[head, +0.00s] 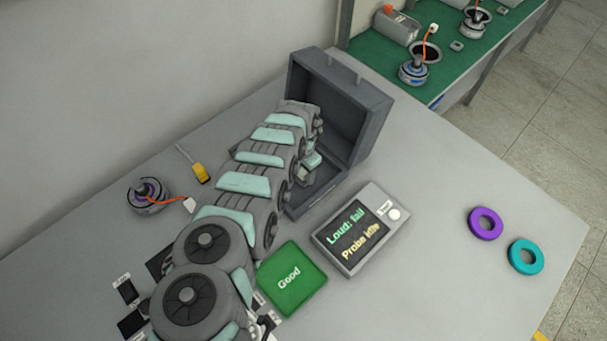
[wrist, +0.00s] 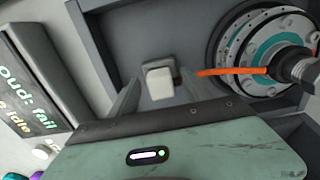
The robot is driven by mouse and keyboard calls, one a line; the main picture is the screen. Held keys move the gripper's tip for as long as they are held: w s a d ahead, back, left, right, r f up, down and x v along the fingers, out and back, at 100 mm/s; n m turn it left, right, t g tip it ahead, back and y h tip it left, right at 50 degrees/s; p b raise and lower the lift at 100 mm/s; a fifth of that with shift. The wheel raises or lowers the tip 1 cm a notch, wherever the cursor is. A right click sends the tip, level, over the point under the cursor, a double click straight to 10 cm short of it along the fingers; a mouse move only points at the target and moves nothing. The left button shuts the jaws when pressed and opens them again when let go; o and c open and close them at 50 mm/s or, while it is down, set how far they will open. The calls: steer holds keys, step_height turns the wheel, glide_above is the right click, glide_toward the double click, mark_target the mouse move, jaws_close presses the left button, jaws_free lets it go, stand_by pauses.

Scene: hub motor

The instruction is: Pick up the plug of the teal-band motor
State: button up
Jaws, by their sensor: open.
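The teal-band motor (wrist: 270,48) shows in the wrist view at the upper right, inside the grey open box (head: 372,108). Its orange cable (wrist: 230,71) runs left to a pale plug (wrist: 159,82). My gripper (wrist: 158,92) is open, with one finger on each side of the plug in the picture; I cannot tell whether either touches it. In the head view my gripper (head: 307,175) is low inside the box, and my arm hides the teal-band motor and most of the plug area.
The box walls stand close around my gripper. A tester (head: 361,228) reads "Loud: fail, Probe idle". A green "Good" mat (head: 290,279) lies left of it. A purple-band motor (head: 149,196) and yellow probe (head: 201,174) are at left. Purple (head: 486,223) and teal (head: 525,257) rings lie right.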

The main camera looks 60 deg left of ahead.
steer(key=shift+c, duration=0.6)
steer(key=shift+f, duration=0.1)
jaws_close()
